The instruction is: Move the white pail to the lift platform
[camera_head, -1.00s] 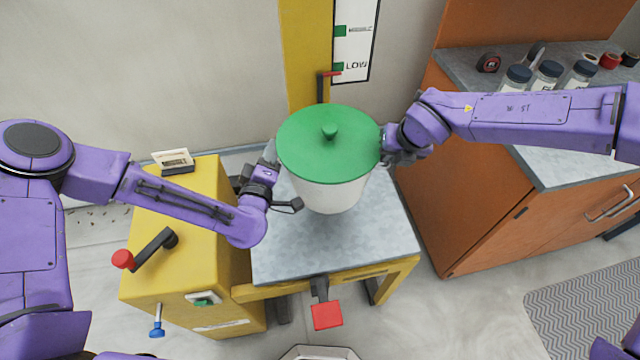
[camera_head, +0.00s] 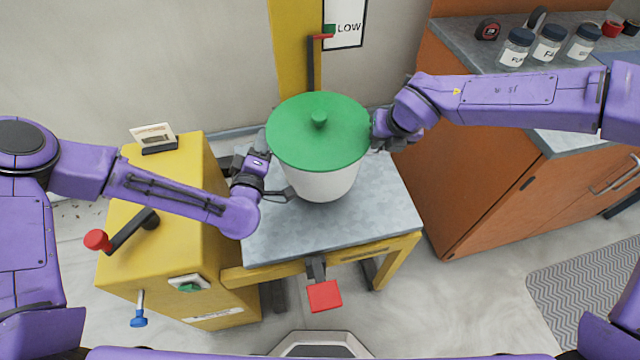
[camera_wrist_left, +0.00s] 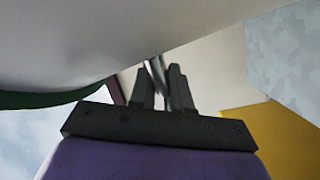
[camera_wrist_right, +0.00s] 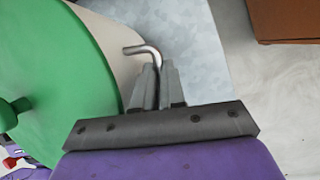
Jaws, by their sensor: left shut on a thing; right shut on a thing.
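The white pail (camera_head: 323,185) has a green lid (camera_head: 318,133) with a round knob. It is upright over the grey lift platform (camera_head: 385,215), which has a yellow frame. I cannot tell whether its base touches the platform. My left gripper (camera_head: 266,150) is at the pail's left side. In the left wrist view its fingers (camera_wrist_left: 163,90) are shut on a metal handle beside the pail's wall (camera_wrist_left: 90,35). My right gripper (camera_head: 376,128) is at the pail's right side. In the right wrist view its fingers (camera_wrist_right: 156,85) are shut on a bent metal handle (camera_wrist_right: 143,50).
A yellow cabinet (camera_head: 190,225) with a red-knobbed crank (camera_head: 98,240) adjoins the platform's left. A red pedal (camera_head: 324,296) juts out in front. An orange cabinet (camera_head: 480,190) with jars is to the right.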

